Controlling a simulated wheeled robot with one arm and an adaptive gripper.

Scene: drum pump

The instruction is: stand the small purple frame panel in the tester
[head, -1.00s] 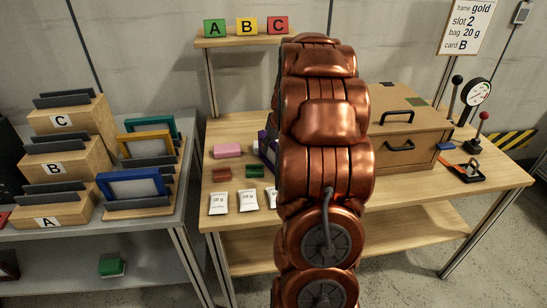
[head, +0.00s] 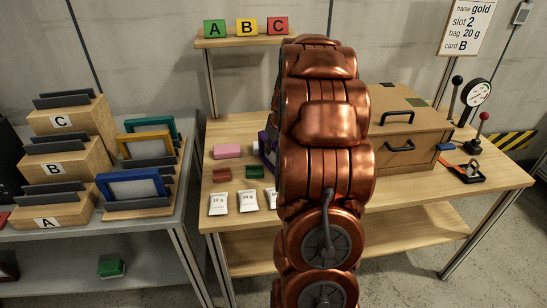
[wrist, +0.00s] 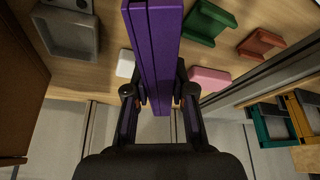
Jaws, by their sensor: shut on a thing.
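The small purple frame panel (wrist: 155,45) is seen edge-on in the wrist view, between the two fingers of my gripper (wrist: 160,98). My gripper is shut on it, and the panel reaches from the fingers to the top of the picture. In the head view only a purple sliver of it (head: 268,150) shows left of my copper arm, which hides the gripper. I cannot tell for certain which thing is the tester. A grey hollow block (wrist: 68,32) lies on the table at the upper left of the wrist view.
Pink (head: 227,151), green (head: 255,171) and red (head: 222,174) blocks and white bags (head: 219,204) lie on the wooden table. A wooden box (head: 405,130), a gauge (head: 477,92) and levers stand at the right. Blue (head: 132,187), gold and teal frames stand on the left bench.

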